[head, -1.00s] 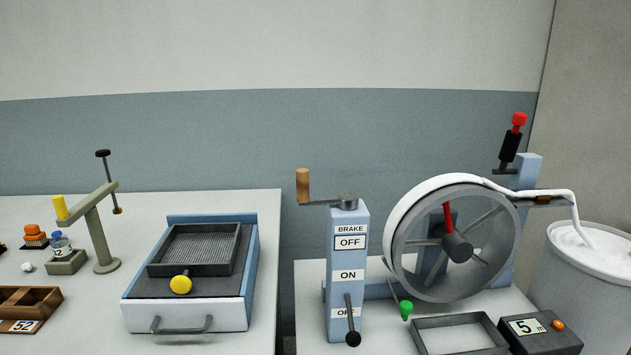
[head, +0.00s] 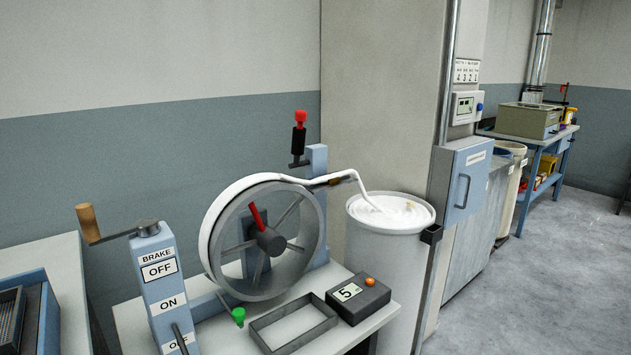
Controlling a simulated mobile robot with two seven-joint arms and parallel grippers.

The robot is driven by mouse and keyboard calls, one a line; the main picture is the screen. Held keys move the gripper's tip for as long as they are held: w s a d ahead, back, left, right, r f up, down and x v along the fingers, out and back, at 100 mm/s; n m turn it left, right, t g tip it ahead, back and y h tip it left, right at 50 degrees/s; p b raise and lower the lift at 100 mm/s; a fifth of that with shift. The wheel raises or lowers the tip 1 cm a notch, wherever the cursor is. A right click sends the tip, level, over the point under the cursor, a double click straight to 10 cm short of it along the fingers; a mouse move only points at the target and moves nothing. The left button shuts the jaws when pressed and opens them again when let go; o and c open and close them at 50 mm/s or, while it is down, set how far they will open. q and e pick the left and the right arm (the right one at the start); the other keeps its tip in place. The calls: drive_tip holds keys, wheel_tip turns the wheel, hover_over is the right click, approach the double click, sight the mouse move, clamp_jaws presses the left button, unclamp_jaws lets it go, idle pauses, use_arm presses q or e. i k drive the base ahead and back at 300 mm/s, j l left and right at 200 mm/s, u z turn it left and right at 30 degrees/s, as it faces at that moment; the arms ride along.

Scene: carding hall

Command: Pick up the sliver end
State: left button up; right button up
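A white sliver (head: 352,178) comes up out of a tall white can (head: 388,262), passes a guide on a blue post, and lies over the rim of a grey spoked wheel (head: 265,288). Its end cannot be clearly made out; the band runs down the wheel's left side, near a green knob (head: 238,316) under the wheel. More sliver lies coiled in the can. Neither of my grippers shows in the head view.
A blue brake post (head: 160,283) with a wooden crank stands left of the wheel. An empty grey tray (head: 250,336) and a dark counter box (head: 372,305) reading 5 are in front. A blue cabinet (head: 463,178) stands right of the can. Open floor (head: 530,290) lies to the right.

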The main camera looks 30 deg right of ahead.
sight(322, 179)
drive_tip(key=l+u, duration=0.4)
drive_tip(key=l, duration=0.6)
drive_tip(key=l+u, duration=0.4)
drive_tip(key=l, duration=0.65)
